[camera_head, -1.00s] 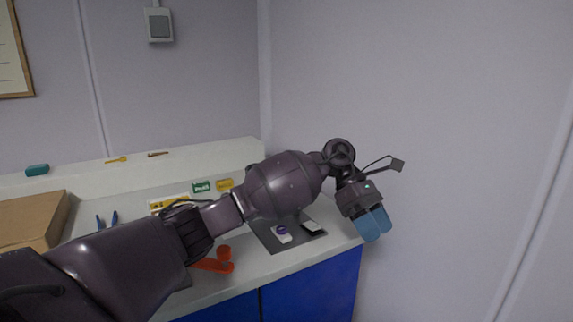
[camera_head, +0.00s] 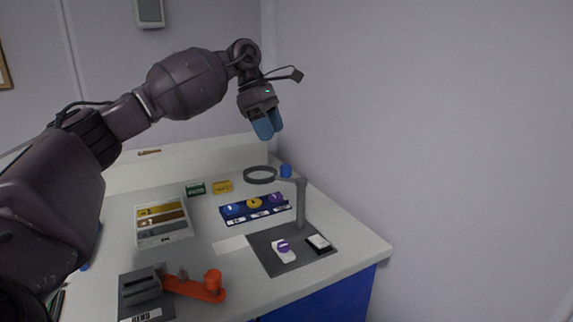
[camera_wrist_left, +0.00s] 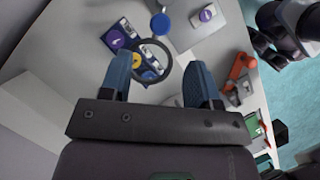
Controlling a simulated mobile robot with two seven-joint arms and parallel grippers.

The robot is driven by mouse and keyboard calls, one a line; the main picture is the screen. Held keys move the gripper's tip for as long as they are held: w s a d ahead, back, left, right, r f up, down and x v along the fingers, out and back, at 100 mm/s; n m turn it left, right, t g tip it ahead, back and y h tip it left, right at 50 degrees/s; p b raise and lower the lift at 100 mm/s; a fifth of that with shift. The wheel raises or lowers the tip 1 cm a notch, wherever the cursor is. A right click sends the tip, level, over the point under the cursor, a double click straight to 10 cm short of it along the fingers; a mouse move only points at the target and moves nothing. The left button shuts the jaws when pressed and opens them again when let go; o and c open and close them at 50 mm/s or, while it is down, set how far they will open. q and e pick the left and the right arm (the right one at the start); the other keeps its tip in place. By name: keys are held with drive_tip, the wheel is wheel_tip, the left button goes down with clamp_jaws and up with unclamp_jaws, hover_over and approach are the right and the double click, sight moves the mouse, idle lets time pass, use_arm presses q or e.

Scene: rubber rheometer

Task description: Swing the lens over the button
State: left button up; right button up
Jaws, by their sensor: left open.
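The lens (camera_head: 260,174) is a dark ring on a thin arm that joins a grey post (camera_head: 301,205). A blue knob (camera_head: 286,170) stands on that arm near the ring. A purple button (camera_head: 284,247) sits on a white plate on the dark pad at the post's foot. The ring is away from the button, toward the blue rack. My left gripper (camera_head: 267,128) is open and empty, pointing down above the ring. In the left wrist view the lens ring (camera_wrist_left: 168,66) shows between the fingers, with the blue knob (camera_wrist_left: 160,23) beyond. My right gripper is out of view.
A blue rack (camera_head: 232,219) holds blue, yellow and purple discs. Behind the post's pad lies a white card (camera_head: 230,245). A grey device with an orange-red lever (camera_head: 195,289) is at the front left; a grey tray (camera_head: 163,238) lies behind it. A wall rises at the right.

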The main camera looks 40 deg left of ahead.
sight(286, 165)
use_arm(q)
drive_tip(key=b+x, duration=0.1)
drive_tip(key=x, duration=0.9)
drive_tip(key=shift+d, duration=0.1)
clamp_jaws()
